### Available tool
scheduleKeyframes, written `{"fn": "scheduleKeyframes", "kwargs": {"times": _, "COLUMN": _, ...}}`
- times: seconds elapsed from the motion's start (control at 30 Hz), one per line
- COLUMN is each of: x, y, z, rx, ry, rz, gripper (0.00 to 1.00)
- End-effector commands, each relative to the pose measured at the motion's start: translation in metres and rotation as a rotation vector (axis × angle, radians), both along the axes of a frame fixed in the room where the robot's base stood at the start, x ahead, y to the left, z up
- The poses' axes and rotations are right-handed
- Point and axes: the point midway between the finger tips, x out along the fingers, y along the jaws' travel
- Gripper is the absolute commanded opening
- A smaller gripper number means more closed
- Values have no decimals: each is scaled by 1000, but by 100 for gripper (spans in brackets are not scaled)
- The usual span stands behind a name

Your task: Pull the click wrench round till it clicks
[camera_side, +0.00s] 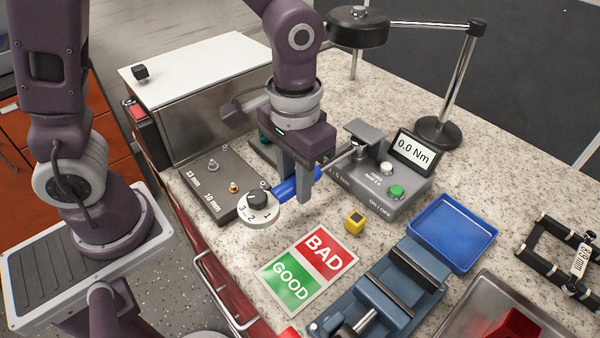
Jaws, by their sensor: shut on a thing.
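The click wrench has a blue handle (286,189) and a silver shaft (340,158). A round white dial (258,209) marked with numbers sits at its near end. Its far end reaches the grey torque tester (375,178), whose screen (411,150) reads 0.0 Nm. My gripper (304,190) points down and is shut on the wrench, with one finger in front of the handle. The fingers hide part of the wrench, and the arm hides some of the bench behind.
A grey block (216,186) marked 13 mm and 10 mm lies left of the wrench. A black lamp (436,130) stands behind the tester.

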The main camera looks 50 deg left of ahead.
Motion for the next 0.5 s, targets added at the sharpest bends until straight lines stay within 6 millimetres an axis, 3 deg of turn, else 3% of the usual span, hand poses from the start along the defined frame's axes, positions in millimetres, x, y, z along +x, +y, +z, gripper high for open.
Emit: {"fn": "scheduleKeyframes", "kwargs": {"times": 0.5, "x": 1, "y": 5, "z": 1, "rx": -2, "ry": -5, "rz": -40, "gripper": 0}}
